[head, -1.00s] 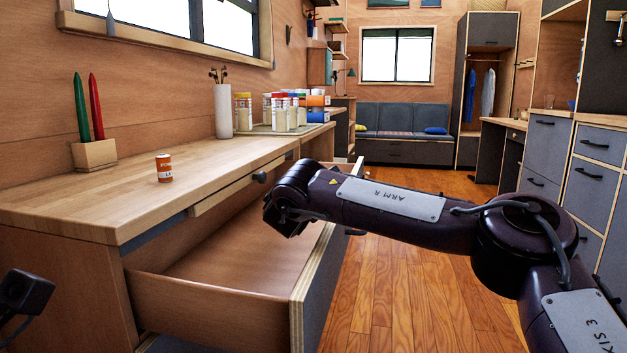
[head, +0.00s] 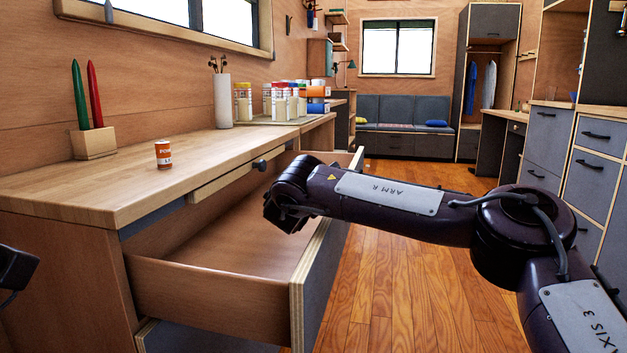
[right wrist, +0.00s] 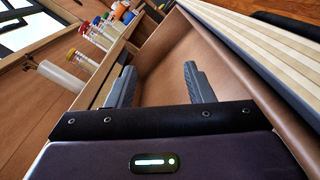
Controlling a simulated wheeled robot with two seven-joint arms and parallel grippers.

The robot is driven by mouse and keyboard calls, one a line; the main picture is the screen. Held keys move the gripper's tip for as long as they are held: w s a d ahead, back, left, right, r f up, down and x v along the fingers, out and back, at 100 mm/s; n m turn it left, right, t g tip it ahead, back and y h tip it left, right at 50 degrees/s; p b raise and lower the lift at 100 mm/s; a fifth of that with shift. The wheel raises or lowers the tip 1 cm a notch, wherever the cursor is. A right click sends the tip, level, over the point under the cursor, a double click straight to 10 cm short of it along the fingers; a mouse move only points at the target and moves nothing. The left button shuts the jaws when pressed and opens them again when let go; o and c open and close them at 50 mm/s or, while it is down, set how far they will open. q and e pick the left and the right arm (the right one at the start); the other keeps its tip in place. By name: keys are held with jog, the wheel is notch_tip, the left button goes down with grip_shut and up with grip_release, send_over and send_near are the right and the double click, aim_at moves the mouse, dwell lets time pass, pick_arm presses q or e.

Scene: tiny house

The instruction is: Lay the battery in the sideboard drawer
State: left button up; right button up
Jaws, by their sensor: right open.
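The battery (head: 163,155), a small orange and white cylinder, stands upright on the sideboard top (head: 120,192) near its front edge. The sideboard drawer (head: 210,283) below is pulled out and its visible inside is empty. My right gripper (head: 284,217) is over the drawer's inner right part, near the drawer front; its fingers are hard to make out in the head view. In the right wrist view my right gripper (right wrist: 158,78) is open and empty, with the drawer's brown interior beyond the fingers. A dark part of my left arm's end (head: 15,268) shows at the left edge; its fingers are not clear.
A wooden block with a green and a red candle (head: 94,143) stands behind the battery. A white vase (head: 222,100) and a tray with several jars (head: 280,100) stand farther along. The floor (head: 400,260) right of the drawer is clear.

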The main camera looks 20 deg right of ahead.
jog(key=shift+s+a, duration=0.1)
jog(key=p+v, duration=0.2)
jog(key=v, duration=0.5)
jog(key=shift+s+a+p, duration=0.15)
jog(key=shift+s+p, duration=0.1)
jog(key=shift+p, duration=0.05)
jog(key=shift+r, duration=0.1)
